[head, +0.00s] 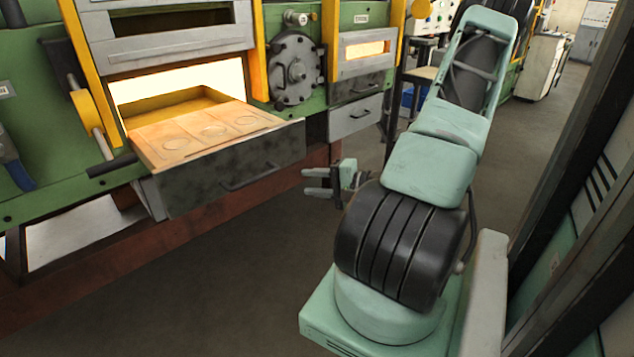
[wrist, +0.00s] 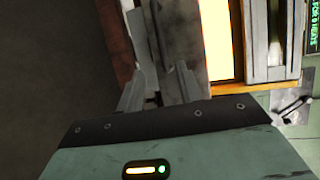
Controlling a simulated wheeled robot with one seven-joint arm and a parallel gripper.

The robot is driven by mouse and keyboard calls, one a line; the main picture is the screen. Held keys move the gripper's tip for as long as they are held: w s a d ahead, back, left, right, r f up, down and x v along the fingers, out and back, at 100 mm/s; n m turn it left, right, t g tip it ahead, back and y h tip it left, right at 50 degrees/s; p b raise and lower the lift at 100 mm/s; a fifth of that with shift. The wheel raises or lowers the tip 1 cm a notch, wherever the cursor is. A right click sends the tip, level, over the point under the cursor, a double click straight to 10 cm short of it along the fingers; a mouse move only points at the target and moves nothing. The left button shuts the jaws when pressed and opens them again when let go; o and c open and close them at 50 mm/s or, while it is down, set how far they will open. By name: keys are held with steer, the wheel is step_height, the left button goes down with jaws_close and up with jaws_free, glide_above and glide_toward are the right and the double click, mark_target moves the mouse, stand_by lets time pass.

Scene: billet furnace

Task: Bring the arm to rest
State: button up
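My gripper (head: 306,181) is at the middle of the head view, right of the furnace's open drawer (head: 240,168). Its two fingers point left, with a gap between them and nothing held. The wrist view also shows the gripper (wrist: 158,80) with its fingers apart and a dark grey surface beyond them. My arm is folded, its large dark joint and pale green links filling the right middle of the head view.
The green furnace (head: 105,190) stands at left with a glowing opening (head: 180,80). The drawer juts out, with a bar handle (head: 255,176) and round marks on its orange tray (head: 205,130). Closed drawers (head: 355,117) sit further right. Bare floor (head: 220,280) lies in front.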

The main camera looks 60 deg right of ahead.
steer(key=shift+s, duration=0.35)
steer(key=shift+w, duration=0.1)
stand_by(0.3)
steer(key=w+a+n+g+p, duration=0.1)
steer(key=w+a+n+g, duration=0.5)
steer(key=w+a+n, duration=0.3)
steer(key=w+a+r+n+g+p, duration=0.1)
steer(key=a+r+n+g, duration=0.15)
steer(key=a, duration=0.35)
steer(key=w+a+r+n+g+p, duration=0.1)
steer(key=w+a+n+g, duration=0.1)
steer(key=a+n, duration=0.3)
steer(key=s+a+r+n+g, duration=0.2)
steer(key=s+a+r+n, duration=0.2)
steer(key=s+a, duration=0.6)
steer(key=s+a+r+n+g+h+p, duration=0.1)
steer(key=s+a+r+n+g, duration=0.2)
steer(key=s+a+r, duration=0.3)
steer(key=s+a+n, duration=0.1)
steer(key=s+a, duration=0.3)
steer(key=a, duration=0.3)
steer(key=shift+s+r+n, duration=0.25)
steer(key=shift+n, duration=0.1)
